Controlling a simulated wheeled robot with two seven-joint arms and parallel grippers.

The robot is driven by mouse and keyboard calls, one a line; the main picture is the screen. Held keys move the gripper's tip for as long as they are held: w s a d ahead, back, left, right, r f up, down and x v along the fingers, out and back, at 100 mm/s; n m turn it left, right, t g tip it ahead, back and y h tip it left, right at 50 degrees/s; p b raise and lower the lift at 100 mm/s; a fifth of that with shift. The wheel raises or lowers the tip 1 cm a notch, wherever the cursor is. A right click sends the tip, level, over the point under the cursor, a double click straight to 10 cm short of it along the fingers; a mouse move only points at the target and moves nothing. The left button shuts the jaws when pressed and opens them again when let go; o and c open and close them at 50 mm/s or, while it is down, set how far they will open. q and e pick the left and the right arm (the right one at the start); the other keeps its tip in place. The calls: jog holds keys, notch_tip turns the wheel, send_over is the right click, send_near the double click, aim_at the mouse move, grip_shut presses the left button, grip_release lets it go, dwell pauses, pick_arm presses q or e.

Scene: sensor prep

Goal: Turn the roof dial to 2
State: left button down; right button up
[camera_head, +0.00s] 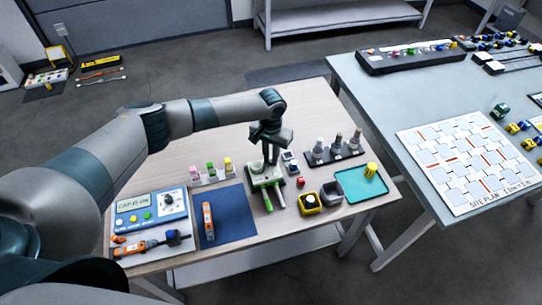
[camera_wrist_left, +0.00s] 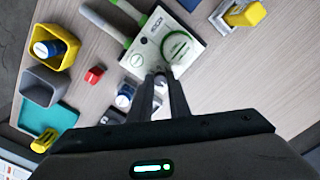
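I cannot tell from a label which of the two is the roof dial. My left gripper (camera_head: 270,158) points down at the white device; its fingertips (camera_wrist_left: 160,76) are close to the dial's edge, slightly apart, with nothing clearly held. My right gripper is not in view.
A dark blue mat (camera_head: 232,220) holds an orange tool. Several small coloured parts stand behind. A red cube (camera_head: 301,183), a yellow holder (camera_head: 310,203) and a teal tray (camera_head: 352,190) lie to the right. A grey table (camera_head: 385,100) with a site plan stands further right.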

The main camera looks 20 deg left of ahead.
pick_arm(q)
jog(key=shift+m, duration=0.4)
jog(key=m, duration=0.7)
jog(key=shift+m, duration=0.5)
dwell(0.4)
jog(key=c, duration=1.6)
grip_release()
jog(key=shift+c, duration=0.2)
jog(key=shift+r, duration=0.15)
